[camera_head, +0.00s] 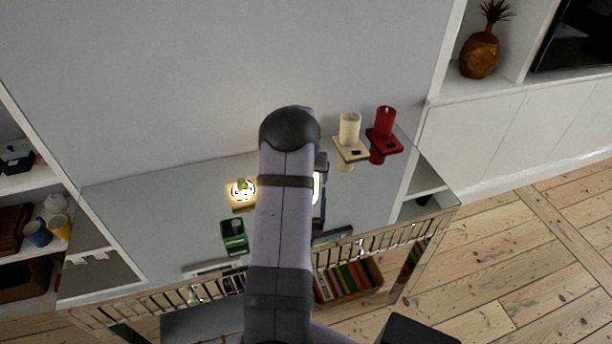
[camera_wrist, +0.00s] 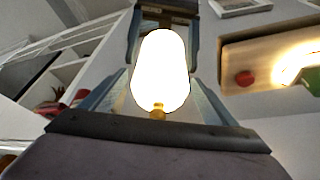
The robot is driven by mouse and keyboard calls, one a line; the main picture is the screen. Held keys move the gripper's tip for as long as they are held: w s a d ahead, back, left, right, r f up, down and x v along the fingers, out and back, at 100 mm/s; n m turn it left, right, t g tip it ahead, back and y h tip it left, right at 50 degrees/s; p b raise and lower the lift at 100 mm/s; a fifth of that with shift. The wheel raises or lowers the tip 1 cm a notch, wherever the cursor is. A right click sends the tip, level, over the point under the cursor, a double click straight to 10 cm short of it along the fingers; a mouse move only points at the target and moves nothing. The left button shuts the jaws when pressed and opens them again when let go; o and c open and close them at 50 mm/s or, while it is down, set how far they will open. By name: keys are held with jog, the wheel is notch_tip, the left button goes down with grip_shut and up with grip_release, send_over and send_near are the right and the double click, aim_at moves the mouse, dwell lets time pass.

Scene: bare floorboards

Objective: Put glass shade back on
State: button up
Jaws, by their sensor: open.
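A rounded, glowing white piece that looks like the glass shade (camera_wrist: 162,72) is between my gripper's fingers in the wrist view, with a small brass part at its lower end. My gripper (camera_wrist: 165,60) is open, with a finger on either side of it. Whether the fingers touch it I cannot tell. In the head view, my arm hides most of my gripper (camera_head: 319,188), and a bright sliver shows there. A lamp with a glowing bulb (camera_head: 242,189) on a wooden base (camera_head: 243,207) stands to the left. The wrist view shows this base (camera_wrist: 262,62) at right, with a red knob.
A green holder (camera_head: 234,237) stands on the grey shelf top (camera_head: 150,210), in front of the lamp. A cream candle (camera_head: 349,130) and a red candle (camera_head: 385,122) stand in holders to the right. The shelf top left of the lamp is clear.

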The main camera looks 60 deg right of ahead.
jog(key=c, duration=1.2)
